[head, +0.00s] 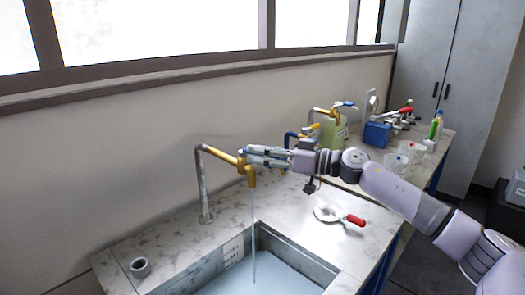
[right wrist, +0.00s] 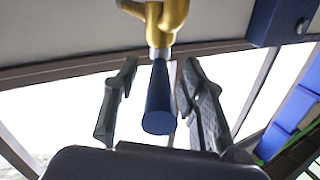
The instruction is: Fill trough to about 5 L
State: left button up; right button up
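The trough (head: 300,250) is a sunken basin in the marble-look counter at the bottom of the head view, with pale water (head: 235,283) in it. Marks show on its left inner wall, too small to read. A tap (head: 203,180) with a grey pipe and brass spout stands behind it, and a thin water stream (head: 254,240) falls from the spout into the trough. My right gripper (head: 250,156) is at the tap's head. In the right wrist view, its fingers are apart on either side of the blue tap handle (right wrist: 159,100), with a visible gap on the left. My left gripper is not in view.
A round metal piece with a red handle (head: 354,219) lies right of the trough. Farther back are a green container (head: 333,135), a blue box (head: 377,134), clear vessels and bottles. A wall with windows bounds the left.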

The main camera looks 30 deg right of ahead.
jog(key=shift+c, duration=0.3)
grip_shut()
dwell(0.6)
